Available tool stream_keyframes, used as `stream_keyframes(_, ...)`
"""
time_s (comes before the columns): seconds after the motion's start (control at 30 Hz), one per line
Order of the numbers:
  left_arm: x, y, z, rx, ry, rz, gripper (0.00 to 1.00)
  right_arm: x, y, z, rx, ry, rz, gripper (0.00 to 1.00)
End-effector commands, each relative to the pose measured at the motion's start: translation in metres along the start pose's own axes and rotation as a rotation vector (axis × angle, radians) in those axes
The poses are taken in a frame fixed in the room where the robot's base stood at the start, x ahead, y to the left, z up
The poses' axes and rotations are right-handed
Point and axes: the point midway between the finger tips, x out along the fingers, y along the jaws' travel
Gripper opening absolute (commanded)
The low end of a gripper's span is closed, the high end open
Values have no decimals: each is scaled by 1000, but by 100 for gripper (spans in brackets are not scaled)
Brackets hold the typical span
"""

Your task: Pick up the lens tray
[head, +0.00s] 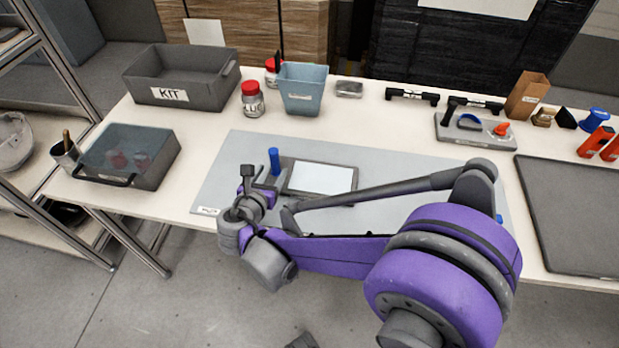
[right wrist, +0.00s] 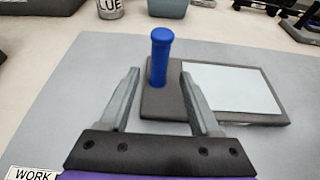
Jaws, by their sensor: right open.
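What looks like the lens tray is a flat dark tray (head: 354,190) with a pale panel on it and a blue upright post (head: 274,160) at its left end. It lies flat on the grey work mat (head: 225,165). In the right wrist view the dark tray (right wrist: 160,104) and blue post (right wrist: 160,58) are ahead of my right gripper (right wrist: 160,78). Its fingers are open, one to each side of the post in that picture, with nothing held. In the head view my right gripper (head: 262,190) is close to the post and hides part of the tray's left end. My left gripper is not in view.
A KIT bin (head: 205,92), a red-lidded jar (head: 253,100) and a blue-grey bin (head: 302,90) stand behind the mat. A clear-lidded box (head: 158,160) is at left. A dark mat (head: 570,215) and several small tools lie at right.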

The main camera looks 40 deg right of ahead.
Motion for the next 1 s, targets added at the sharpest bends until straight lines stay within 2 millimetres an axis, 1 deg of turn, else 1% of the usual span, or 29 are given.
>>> stream_keyframes(0.2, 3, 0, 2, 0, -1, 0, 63, 32, 0, 0, 1, -1, -4, 64)
stream_keyframes(0.3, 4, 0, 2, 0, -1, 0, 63, 44, 1, -1, 1, 0, -3, 64)
stream_keyframes(0.4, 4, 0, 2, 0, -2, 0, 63, 49, 1, -1, 1, 0, -1, 64)
stream_keyframes(0.6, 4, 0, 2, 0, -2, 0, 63, 49, 1, 0, 0, 1, 0, 64)
stream_keyframes(0.67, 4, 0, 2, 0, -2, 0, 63, 49, 1, 0, 0, 1, 0, 55)
stream_keyframes(0.7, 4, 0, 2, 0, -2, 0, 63, 49, 1, 0, 1, 1, 0, 48)
stream_keyframes(0.97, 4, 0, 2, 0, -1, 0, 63, 49, 1, 0, 1, 0, 0, 1)
stream_keyframes(1.0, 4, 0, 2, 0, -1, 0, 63, 49, 1, 0, 1, 0, 0, 0)
